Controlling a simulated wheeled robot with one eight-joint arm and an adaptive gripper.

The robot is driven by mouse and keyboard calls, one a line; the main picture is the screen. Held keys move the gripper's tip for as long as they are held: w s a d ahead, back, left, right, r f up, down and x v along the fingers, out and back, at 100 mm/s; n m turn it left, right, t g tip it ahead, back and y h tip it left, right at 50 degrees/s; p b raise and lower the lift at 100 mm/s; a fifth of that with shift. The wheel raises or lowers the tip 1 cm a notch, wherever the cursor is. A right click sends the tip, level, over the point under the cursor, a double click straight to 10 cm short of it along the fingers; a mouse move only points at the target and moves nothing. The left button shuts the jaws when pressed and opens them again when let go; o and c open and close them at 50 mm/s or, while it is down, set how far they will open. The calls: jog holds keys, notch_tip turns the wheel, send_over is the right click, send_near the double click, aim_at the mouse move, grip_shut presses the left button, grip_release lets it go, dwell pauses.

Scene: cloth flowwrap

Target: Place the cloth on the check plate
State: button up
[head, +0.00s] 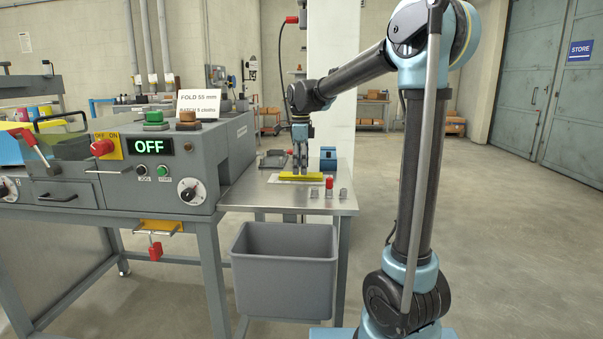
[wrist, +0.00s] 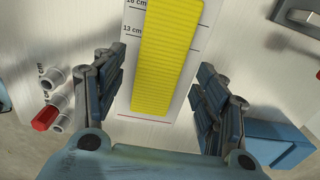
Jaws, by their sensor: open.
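The yellow ribbed cloth (head: 315,176) lies flat and long on the light check plate (head: 275,179) on the metal table. In the wrist view the cloth (wrist: 167,60) runs along the plate (wrist: 130,52), beside printed lines and cm labels. Its far end is cut off by the top of that view. My gripper (head: 300,168) points down over the cloth. In the wrist view my gripper (wrist: 158,75) is open, one finger on each side of the cloth, with visible gaps. Contact with the plate cannot be told.
A blue block (head: 328,158) and a dark grey device (head: 272,159) are behind. The machine (head: 150,175) reading OFF stands left; a grey bin (head: 285,268) is below the table edge.

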notch_tip(320, 180, up, 10)
dwell(0.4)
jog(key=shift+f, duration=0.15)
